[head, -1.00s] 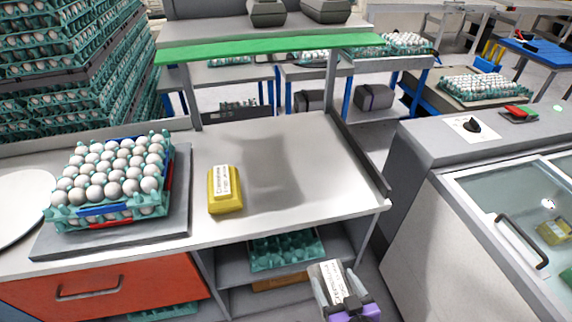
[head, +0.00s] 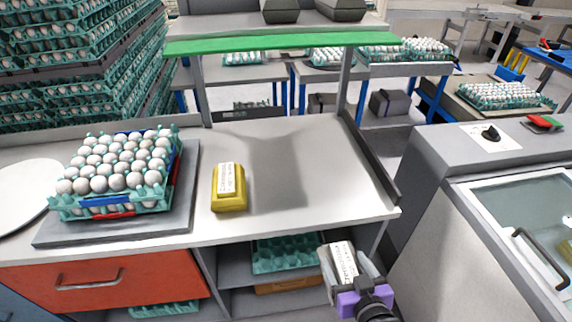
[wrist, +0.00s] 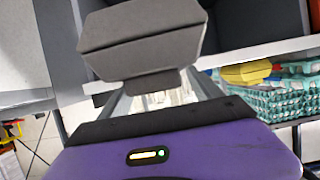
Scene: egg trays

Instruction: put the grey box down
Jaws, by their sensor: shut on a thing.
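The grey box (head: 339,262), with a white printed label on its top, is held in the lower right of the head view. My gripper (head: 352,276), with a purple body, is shut on it in front of the table's right front corner, apart from the tabletop. In the wrist view the grey box (wrist: 140,38) fills the upper middle, with the dark jaw part below it. The fingertips are mostly hidden behind the box there.
A yellow box (head: 229,187) stands on the grey table (head: 300,195). A tray of eggs (head: 115,208) sits on a dark plate at left. The tabletop right of the yellow box is clear. A green-edged shelf (head: 280,43) is above. A grey machine (head: 450,150) stands at right.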

